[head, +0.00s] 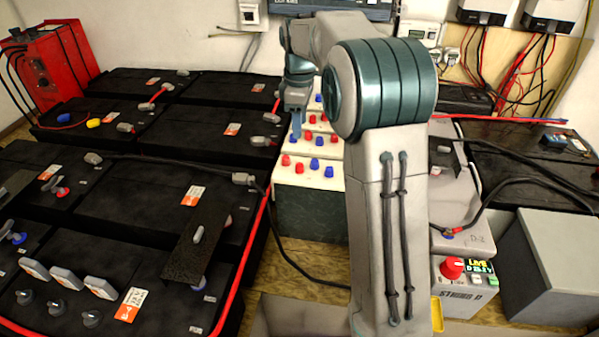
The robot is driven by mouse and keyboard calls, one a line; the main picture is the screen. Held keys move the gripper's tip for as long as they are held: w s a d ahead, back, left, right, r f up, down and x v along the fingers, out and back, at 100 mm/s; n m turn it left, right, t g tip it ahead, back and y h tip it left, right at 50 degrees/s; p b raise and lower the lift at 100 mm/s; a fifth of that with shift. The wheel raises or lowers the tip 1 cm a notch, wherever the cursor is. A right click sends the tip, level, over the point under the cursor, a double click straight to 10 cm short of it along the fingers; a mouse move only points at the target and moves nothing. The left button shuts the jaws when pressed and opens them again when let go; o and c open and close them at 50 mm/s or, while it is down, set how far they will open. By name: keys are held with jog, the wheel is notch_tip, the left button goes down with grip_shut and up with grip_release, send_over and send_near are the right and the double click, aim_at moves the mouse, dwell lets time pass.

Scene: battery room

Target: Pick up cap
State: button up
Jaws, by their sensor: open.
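Several red and blue caps stand on a stepped white battery top in the middle of the head view. My gripper (296,132) points down over the left side of the white top (305,182), just behind the front row. It is open. I cannot tell whether it touches a cap. My arm hides the right part of the white top.
Black batteries (140,205) with cables fill the left. A loose dark plate (197,240) lies on one. A red charger (45,65) stands at the back left. A grey box (550,265) and a unit with a red knob (452,268) stand at the right.

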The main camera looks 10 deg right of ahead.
aim_at(299, 165)
jog(key=f, duration=0.4)
jog(key=f+b, duration=0.1)
jog(key=f, duration=0.4)
jog(key=f+b, duration=0.1)
jog(key=f, duration=0.4)
jog(key=shift+w+f, duration=0.1)
jog(key=shift+w, duration=0.25)
grip_shut()
